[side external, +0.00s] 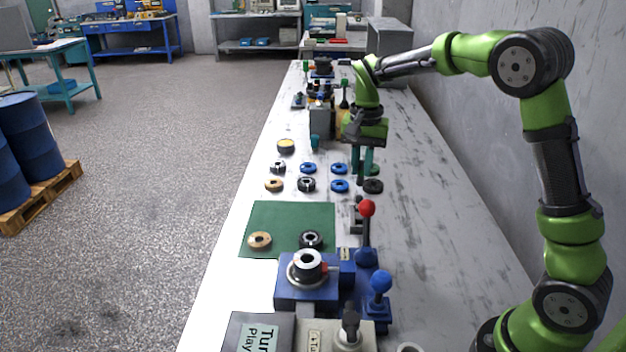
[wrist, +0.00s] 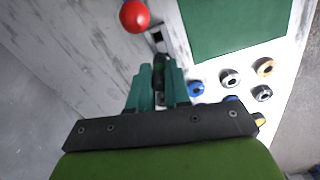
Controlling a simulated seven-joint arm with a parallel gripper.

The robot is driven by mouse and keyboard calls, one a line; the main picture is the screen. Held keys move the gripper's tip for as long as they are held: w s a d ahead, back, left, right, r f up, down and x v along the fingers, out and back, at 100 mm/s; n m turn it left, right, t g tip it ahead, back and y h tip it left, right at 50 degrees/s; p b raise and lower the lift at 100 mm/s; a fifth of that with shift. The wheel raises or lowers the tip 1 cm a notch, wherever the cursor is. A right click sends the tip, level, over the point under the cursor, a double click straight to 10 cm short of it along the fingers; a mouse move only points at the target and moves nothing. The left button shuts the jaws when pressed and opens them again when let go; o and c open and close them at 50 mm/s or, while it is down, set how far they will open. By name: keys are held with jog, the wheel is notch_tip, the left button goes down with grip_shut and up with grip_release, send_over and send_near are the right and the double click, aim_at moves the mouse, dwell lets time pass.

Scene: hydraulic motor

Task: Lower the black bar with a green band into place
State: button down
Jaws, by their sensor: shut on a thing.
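My gripper (side external: 366,168) hangs over the table, right of the rows of rings, with its teal fingers pointing down. In the wrist view my gripper (wrist: 159,88) is shut on the black bar (wrist: 160,72), which has a dark green band. In the side view the bar (side external: 361,181) is small and partly hidden by the fingers. Its lower end seems to be above the table; the exact gap is unclear. A small grey fixture with dark openings (wrist: 158,38) shows just beyond the bar. It also stands beside the red-knobbed lever in the side view (side external: 356,217).
A red knob (side external: 367,208) rises near the fixture. Blue, black and tan rings (side external: 308,168) lie left of my gripper. A green mat (side external: 290,215) and blue vise-like block (side external: 306,290) are nearer the camera. The table's right side is clear.

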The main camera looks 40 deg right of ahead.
jog(key=shift+s+a+f+n, duration=0.65)
jog(key=shift+s+a+n, duration=0.25)
jog(key=shift+a, duration=2.55)
jog(key=shift+s+a+f+n, duration=0.75)
jog(key=shift+a+n, duration=0.3)
jog(key=shift+a, duration=2.45)
jog(key=shift+s+a+f+n, duration=0.55)
jog(key=shift+s+a+n, duration=0.4)
jog(key=shift+a, duration=2.5)
jog(key=shift+f, duration=1.45)
jog(key=c, duration=0.6)
grip_release()
jog(key=shift+r, duration=3.1)
